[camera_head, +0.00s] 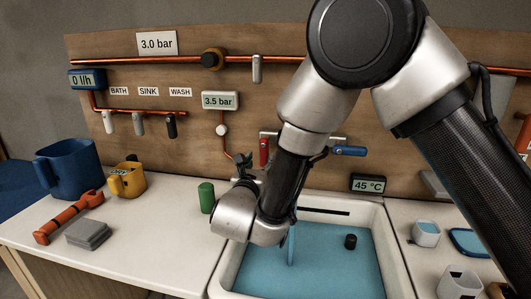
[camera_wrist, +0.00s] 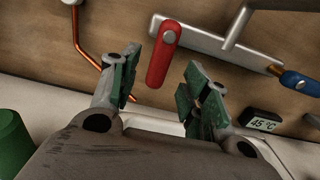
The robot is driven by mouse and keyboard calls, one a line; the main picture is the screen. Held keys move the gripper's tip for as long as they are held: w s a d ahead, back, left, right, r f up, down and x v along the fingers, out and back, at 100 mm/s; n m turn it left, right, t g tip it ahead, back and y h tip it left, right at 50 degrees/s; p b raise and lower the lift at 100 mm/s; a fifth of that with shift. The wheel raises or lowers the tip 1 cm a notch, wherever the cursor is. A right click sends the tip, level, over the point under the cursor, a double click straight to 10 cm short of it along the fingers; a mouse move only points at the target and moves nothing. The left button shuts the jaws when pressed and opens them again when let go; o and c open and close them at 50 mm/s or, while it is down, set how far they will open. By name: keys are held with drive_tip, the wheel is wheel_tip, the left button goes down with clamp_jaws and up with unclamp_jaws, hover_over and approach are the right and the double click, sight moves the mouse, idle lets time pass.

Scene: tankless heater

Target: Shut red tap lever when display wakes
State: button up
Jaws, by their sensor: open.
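The red tap lever (camera_head: 263,152) points downward on the left side of the metal tap on the back wall. In the wrist view the lever (camera_wrist: 162,54) shows between and beyond my fingertips. My gripper (camera_wrist: 163,72) is open, its green-padded fingers on either side of the lever's lower end with gaps visible. In the head view my gripper (camera_head: 245,163) is just left of and below the lever, partly hidden by my arm. The temperature display (camera_head: 369,184) reads 45 °C; it also shows in the wrist view (camera_wrist: 264,121). The flow display (camera_head: 87,79) reads 0 l/h.
A blue lever (camera_head: 349,151) is on the tap's right. The sink (camera_head: 227,277) holds blue water, with a thin blue stream (camera_head: 291,245) above it. A green cylinder (camera_head: 206,197) stands left of my gripper. A wrench (camera_head: 70,216) and mugs are farther left.

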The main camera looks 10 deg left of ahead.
sight(263, 156)
drive_tip(key=w, duration=0.6)
drive_tip(key=shift+w, duration=0.25)
clamp_jaws()
